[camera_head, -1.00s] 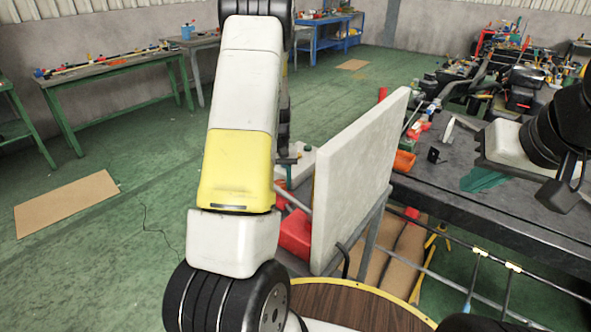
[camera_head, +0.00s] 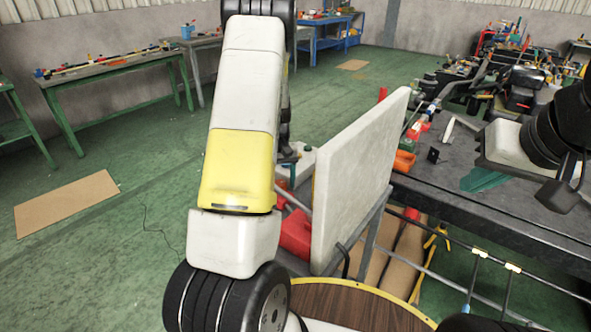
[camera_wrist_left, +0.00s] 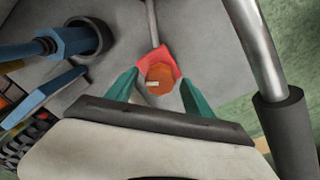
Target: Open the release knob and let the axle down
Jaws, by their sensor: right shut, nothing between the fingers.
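In the left wrist view an orange, many-sided knob (camera_wrist_left: 160,77) sits in a red bracket (camera_wrist_left: 150,58) at the end of a thin metal rod. My left gripper (camera_wrist_left: 160,85) is open, with one teal finger on each side of the knob and small gaps visible. In the head view this gripper is mostly hidden behind my left arm, near the grey upright panel. My right gripper (camera_head: 484,179) is shut and empty, over the dark workbench at the right. I cannot tell for certain which part is the axle.
The pale upright panel (camera_head: 355,175) stands beside the dark workbench (camera_head: 480,215). In the left wrist view a blue part in a dark ring (camera_wrist_left: 80,40) is at the left, and a metal bar with a grey sleeve (camera_wrist_left: 285,130) at the right. Green floor is free at the left.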

